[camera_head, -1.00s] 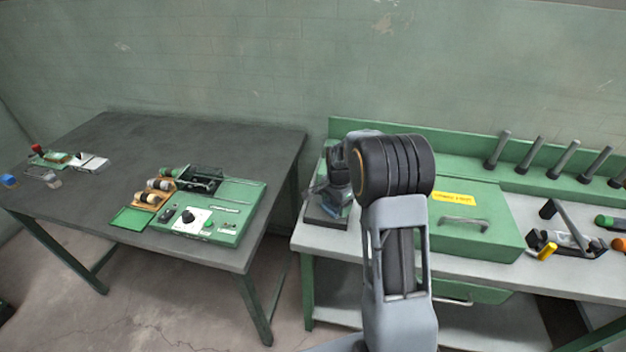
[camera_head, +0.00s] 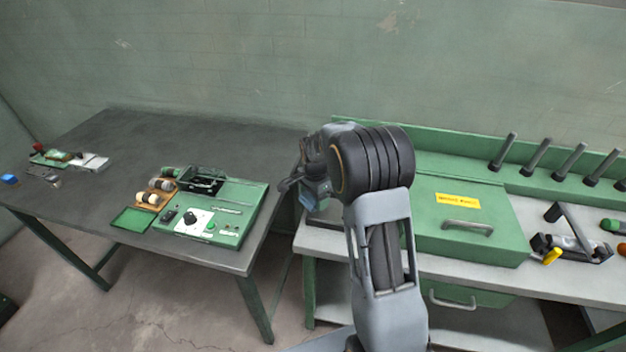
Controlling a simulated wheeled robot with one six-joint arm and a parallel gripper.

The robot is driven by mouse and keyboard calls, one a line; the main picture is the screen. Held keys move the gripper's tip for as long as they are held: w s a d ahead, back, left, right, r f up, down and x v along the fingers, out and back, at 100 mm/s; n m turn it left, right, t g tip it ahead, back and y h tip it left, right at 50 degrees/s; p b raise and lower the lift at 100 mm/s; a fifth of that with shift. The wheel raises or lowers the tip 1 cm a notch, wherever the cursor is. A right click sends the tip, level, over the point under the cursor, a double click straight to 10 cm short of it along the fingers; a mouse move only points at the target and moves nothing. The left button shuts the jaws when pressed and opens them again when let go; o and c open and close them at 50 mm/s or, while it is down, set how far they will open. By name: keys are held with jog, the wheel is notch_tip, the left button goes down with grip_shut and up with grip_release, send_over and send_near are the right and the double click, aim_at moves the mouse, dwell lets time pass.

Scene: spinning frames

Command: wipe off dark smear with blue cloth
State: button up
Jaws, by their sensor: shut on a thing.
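My gripper (camera_head: 298,182) is at the end of my raised arm, above the gap between the dark table (camera_head: 240,255) and the right bench. It is partly hidden by my wrist. A small blue-grey thing (camera_head: 316,198) shows at the gripper and looks like the blue cloth, held in its jaws; its shape is hard to make out. I cannot pick out the dark smear for certain on either surface.
The right bench has a green box (camera_head: 460,225), upright pegs (camera_head: 538,155) and a tool holder (camera_head: 575,240).

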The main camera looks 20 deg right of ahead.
jog(key=shift+s+d+r, duration=0.2)
jog(key=shift+r, duration=0.4)
jog(key=shift+w+d+r+p, duration=0.1)
jog(key=shift+r+p, duration=0.2)
jog(key=shift+p, duration=0.2)
jog(key=shift+r+p, duration=1.25)
jog(key=shift+r, duration=0.7)
